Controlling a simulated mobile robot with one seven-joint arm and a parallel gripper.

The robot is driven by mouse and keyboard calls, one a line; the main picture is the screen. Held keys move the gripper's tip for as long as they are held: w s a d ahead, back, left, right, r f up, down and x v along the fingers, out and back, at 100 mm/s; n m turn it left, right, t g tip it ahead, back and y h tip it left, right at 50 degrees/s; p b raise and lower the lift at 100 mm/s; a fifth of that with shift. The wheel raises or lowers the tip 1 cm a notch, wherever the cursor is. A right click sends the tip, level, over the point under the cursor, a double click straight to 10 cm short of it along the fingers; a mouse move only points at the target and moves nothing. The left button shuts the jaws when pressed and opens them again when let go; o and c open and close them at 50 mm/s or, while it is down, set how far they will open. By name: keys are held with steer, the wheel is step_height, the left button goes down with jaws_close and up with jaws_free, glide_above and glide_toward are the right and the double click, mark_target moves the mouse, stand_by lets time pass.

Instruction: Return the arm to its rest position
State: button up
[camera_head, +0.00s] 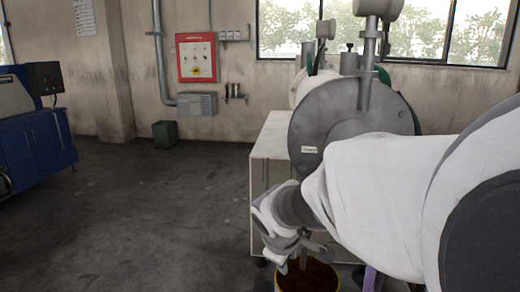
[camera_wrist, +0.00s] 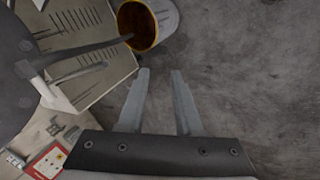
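My gripper (camera_wrist: 160,72) is open in the wrist view. Its two fingers are apart with only bare floor between them. In the head view the wrist end is low at the centre, near the machine's pale base, and the fingertips are hard to make out there. A bucket (camera_wrist: 167,17) with dark brown contents is just beyond the fingers in the wrist view. The bucket also shows below the wrist in the head view (camera_head: 307,280).
The machine's pale cabinet base (camera_head: 268,165) stands close to my wrist. A blue machine (camera_head: 35,145) stands at the far left. A red panel (camera_head: 196,57) and grey box (camera_head: 197,103) are on the back wall. A small green bin (camera_head: 164,133) stands below. The left-centre floor is clear.

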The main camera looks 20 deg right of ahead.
steer(key=s+a+r+m+t+y, duration=0.1)
steer(key=s+a+r+m+y, duration=0.45)
steer(key=s+a, duration=0.75)
step_height(320, 180, up, 20)
steer(key=h+p, duration=0.1)
steer(key=p, duration=1.8)
steer(key=shift+w+d+r+h, duration=0.2)
steer(key=shift+w+d+h, duration=0.15)
steer(key=shift+d, duration=0.1)
steer(key=shift+d+m, duration=0.1)
steer(key=shift+m, duration=0.25)
